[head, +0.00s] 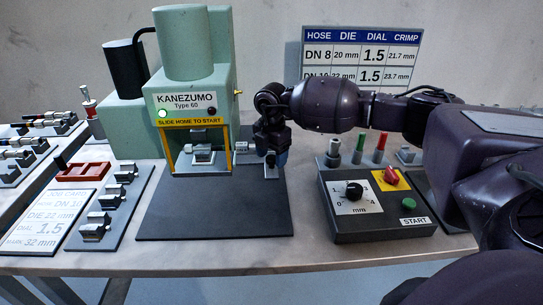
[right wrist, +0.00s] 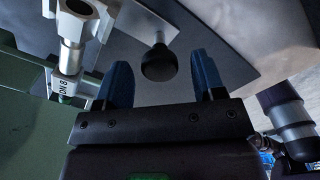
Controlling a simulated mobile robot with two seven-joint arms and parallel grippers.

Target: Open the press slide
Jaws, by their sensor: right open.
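The green press (head: 190,75) labelled KANEZUMO Type 60 stands at the back, with a green lamp lit. Its yellow frame, marked SLIDE HOME TO START, surrounds a metal die (head: 203,154). My right gripper (head: 276,160) is to the right of this opening, pointing down low over the dark base plate (head: 215,215). In the right wrist view, its two blue fingers are apart, with a black round knob (right wrist: 158,63) between their tips. I see no contact with the knob. My arm and gripper largely hide the knob in the head view. My left gripper is out of view.
A silvery fitting on a post marked DN 8 (right wrist: 68,85) is close beside the right gripper's left finger. The control box (head: 372,205) stands at the right. A rack of dies (head: 108,205) and a job card (head: 50,220) lie at the left.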

